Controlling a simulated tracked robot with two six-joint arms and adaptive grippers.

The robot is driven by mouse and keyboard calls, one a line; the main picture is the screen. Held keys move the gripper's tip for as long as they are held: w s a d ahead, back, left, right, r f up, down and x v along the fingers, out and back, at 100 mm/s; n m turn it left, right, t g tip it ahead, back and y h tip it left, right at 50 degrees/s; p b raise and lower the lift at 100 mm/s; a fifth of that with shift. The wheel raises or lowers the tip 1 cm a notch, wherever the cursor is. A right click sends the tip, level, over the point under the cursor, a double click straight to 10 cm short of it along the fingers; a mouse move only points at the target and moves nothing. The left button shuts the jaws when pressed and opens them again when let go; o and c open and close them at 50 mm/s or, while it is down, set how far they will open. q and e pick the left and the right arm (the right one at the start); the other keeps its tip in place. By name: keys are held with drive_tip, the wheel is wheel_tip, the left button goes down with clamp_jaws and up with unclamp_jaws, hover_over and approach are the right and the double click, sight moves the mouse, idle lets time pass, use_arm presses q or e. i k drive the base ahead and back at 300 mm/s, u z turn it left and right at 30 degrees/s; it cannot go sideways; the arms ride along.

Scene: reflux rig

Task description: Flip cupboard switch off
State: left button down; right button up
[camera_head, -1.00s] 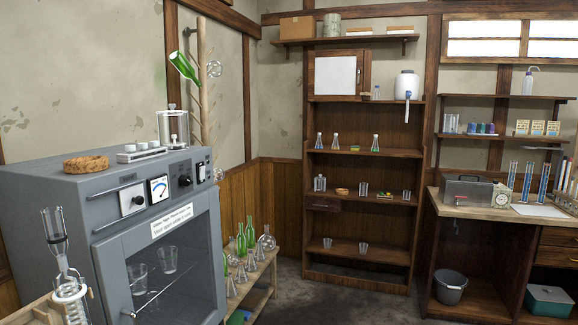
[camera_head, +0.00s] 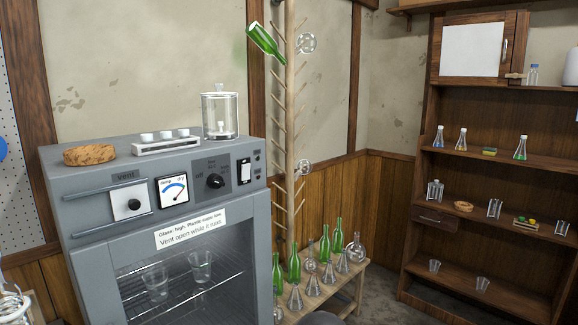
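The grey drying cupboard (camera_head: 90,225) stands at the left, its front facing me at an angle. On the right of its upper panel is a white rocker switch (camera_head: 245,171) in a dark surround. I cannot tell which way the switch is tipped. Left of it are a black knob (camera_head: 215,181), a dial gauge (camera_head: 174,189) with a blue arc, and a sliding vent plate (camera_head: 130,203). The glass door is below, with two beakers on a wire shelf inside. Neither of my grippers is in view.
A cork ring (camera_head: 90,155), a white rack (camera_head: 166,147) and a glass jar (camera_head: 220,115) stand on the cupboard. A low bench (camera_head: 318,298) with green bottles and flasks stands to its right, beside a wooden drying pole (camera_head: 290,130). A shelf unit (camera_head: 415,190) stands further right.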

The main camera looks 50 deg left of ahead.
sight(246, 168)
drive_tip(key=u, duration=0.45)
drive_tip(key=i, duration=1.25)
drive_tip(key=u, duration=0.95)
drive_tip(key=i, duration=0.3)
drive_tip(key=u, duration=0.15)
drive_tip(key=k, duration=0.6)
drive_tip(key=u, duration=0.15)
drive_tip(key=i, duration=0.6)
drive_tip(key=z, duration=0.05)
